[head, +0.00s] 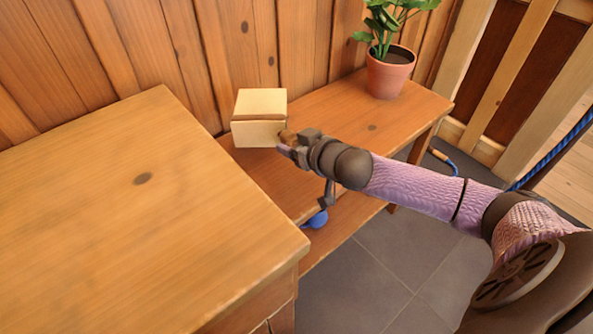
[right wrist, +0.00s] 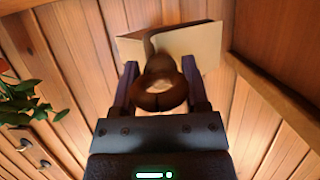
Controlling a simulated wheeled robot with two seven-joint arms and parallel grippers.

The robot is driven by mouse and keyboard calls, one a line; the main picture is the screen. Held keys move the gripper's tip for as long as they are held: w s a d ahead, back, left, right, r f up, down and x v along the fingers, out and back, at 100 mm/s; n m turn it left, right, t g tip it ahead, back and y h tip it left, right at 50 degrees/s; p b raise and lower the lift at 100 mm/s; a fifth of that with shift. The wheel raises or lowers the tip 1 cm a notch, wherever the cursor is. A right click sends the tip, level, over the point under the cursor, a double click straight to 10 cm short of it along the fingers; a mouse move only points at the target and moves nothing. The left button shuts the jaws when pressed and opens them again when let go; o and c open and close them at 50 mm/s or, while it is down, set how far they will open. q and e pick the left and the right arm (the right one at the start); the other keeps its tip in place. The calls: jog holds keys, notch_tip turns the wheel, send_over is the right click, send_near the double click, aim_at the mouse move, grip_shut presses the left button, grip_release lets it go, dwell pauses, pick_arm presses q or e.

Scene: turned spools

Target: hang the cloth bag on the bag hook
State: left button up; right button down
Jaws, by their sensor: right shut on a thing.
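My right gripper (head: 285,143) reaches in from the right over the bench. It is shut on a small brown rounded piece (right wrist: 160,85), which sits between the fingers in the right wrist view. That piece is right by the front right side of a cream box (head: 259,132); I cannot tell whether it is joined to the box. The box also shows beyond the fingers in the right wrist view (right wrist: 190,45). I cannot make out a cloth bag in either view. Dark hook-like fittings (right wrist: 30,150) show on the wood at the left of the right wrist view. My left gripper is out of view.
The bench (head: 345,120) runs along the plank wall, with a potted plant (head: 390,72) at its far end. A larger wooden top (head: 140,210) fills the left. A blue rounded thing (head: 318,219) is below the bench's front edge. Grey floor tiles are clear.

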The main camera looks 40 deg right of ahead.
aim_at(295, 182)
notch_tip(295, 182, down, 8)
jog(key=b, duration=0.4)
jog(key=shift+f+b, duration=0.25)
jog(key=shift+b, duration=0.15)
jog(key=shift+f, duration=0.3)
jog(key=shift+r, duration=0.2)
jog(key=shift+c, duration=0.4)
grip_release()
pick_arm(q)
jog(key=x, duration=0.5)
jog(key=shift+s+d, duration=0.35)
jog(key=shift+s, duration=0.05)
